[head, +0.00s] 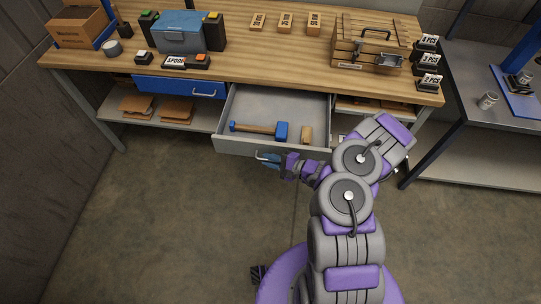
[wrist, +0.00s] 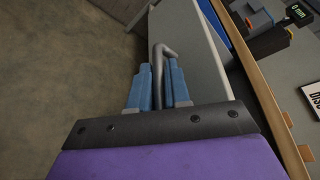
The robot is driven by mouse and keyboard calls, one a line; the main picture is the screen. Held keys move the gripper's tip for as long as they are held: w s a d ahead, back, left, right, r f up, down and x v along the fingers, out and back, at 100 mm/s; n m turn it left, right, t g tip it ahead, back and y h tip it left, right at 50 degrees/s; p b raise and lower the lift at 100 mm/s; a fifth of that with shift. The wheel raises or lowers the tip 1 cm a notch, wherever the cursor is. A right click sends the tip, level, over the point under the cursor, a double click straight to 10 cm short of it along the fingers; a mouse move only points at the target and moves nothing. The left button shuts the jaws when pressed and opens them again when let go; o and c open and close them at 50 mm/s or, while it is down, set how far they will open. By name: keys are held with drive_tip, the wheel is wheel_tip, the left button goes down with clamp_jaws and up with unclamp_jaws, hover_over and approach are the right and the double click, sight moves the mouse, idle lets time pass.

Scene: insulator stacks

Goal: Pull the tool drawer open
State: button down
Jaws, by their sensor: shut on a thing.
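The tool drawer (head: 262,110) is grey and stands pulled out from under the wooden workbench. A blue-headed mallet (head: 260,130) and a small tan block (head: 306,135) lie inside it. My gripper (head: 272,158) is at the drawer's front, at the handle. In the wrist view my gripper (wrist: 158,85) has its blue fingers on both sides of the grey bar handle (wrist: 160,55), shut on it. The drawer's front panel (wrist: 190,45) shows just beyond the handle.
A closed blue drawer (head: 180,87) is to the left. The workbench (head: 225,55) carries a blue toolbox (head: 182,35), a wooden crate (head: 370,42) and small labelled blocks. A metal side table (head: 480,80) stands at right. The floor before the drawer is clear on the left.

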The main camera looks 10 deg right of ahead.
drive_tip(key=c, duration=1.4)
unclamp_jaws()
drive_tip(key=shift+d+f, duration=0.1)
drive_tip(key=shift+c, duration=0.2)
drive_tip(key=shift+d, duration=0.1)
drive_tip(key=shift+s+d+r, duration=0.15)
drive_tip(key=shift+d+r, duration=0.05)
drive_tip(key=shift+d, duration=0.05)
drive_tip(key=p+v, duration=0.4)
drive_tip(key=v, duration=1.2)
drive_tip(key=shift+s+d+f, duration=0.2)
drive_tip(key=shift+s+d, duration=0.05)
